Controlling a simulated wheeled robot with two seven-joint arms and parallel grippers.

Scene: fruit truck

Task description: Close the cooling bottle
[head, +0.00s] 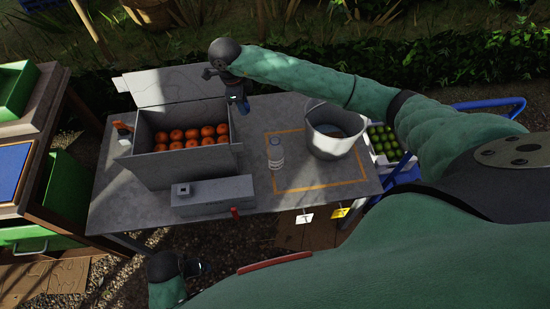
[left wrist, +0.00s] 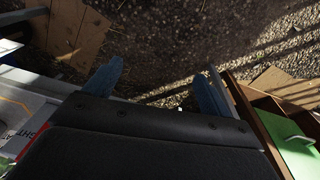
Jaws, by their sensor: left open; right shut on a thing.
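A small clear bottle with a pale label (head: 276,156) stands upright on the grey table, right of the fruit box. Its top is too small to tell whether a cap is on it. My right gripper (head: 241,103) hangs near the box's back right corner, up and left of the bottle and apart from it. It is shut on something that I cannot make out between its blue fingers. My left gripper (head: 198,268) is low in front of the table. The left wrist view shows its blue fingers (left wrist: 160,82) spread and empty over gravel.
A grey box of orange fruit (head: 188,161) with its flap raised stands on the table (head: 120,207). A long grey case (head: 212,196) lies in front. A green fruit crate (head: 385,143) and wooden drawers (head: 40,165) flank the table.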

